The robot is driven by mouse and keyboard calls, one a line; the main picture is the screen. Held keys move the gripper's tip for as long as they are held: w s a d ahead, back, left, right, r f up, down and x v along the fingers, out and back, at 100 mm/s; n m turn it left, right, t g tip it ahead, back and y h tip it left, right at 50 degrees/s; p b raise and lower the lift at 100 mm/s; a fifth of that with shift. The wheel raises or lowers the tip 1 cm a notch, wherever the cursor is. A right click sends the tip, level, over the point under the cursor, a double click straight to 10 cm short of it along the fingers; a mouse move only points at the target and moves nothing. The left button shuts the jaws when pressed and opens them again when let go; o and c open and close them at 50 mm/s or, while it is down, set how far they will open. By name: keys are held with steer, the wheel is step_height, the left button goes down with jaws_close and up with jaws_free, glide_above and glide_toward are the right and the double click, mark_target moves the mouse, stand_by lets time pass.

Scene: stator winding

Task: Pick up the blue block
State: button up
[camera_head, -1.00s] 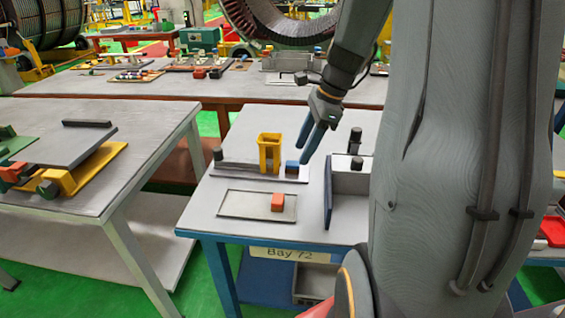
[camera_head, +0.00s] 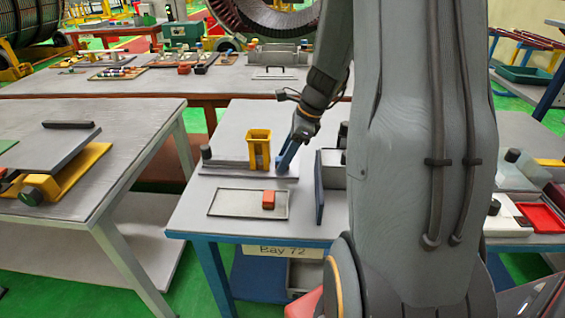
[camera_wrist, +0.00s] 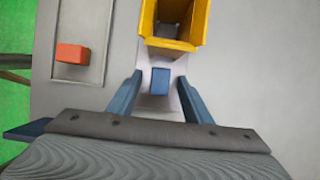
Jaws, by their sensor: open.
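The blue block (camera_wrist: 160,81) lies on a light plate on the table, between the two blue fingers of my gripper (camera_wrist: 160,100) in the wrist view. Bare plate shows on both sides of it, and I see no finger touching it. My gripper is open. In the head view my gripper (camera_head: 285,160) is low over the plate, just right of the yellow holder, and its fingers hide the block.
The open-topped yellow holder (camera_head: 259,150) stands close beside the block; it also shows in the wrist view (camera_wrist: 195,30). A shallow tray (camera_head: 225,203) with an orange block (camera_head: 268,199) lies in front. An upright dark blue panel (camera_head: 320,187) stands to the right.

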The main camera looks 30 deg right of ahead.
jaws_close()
steer(key=shift+r, duration=0.1)
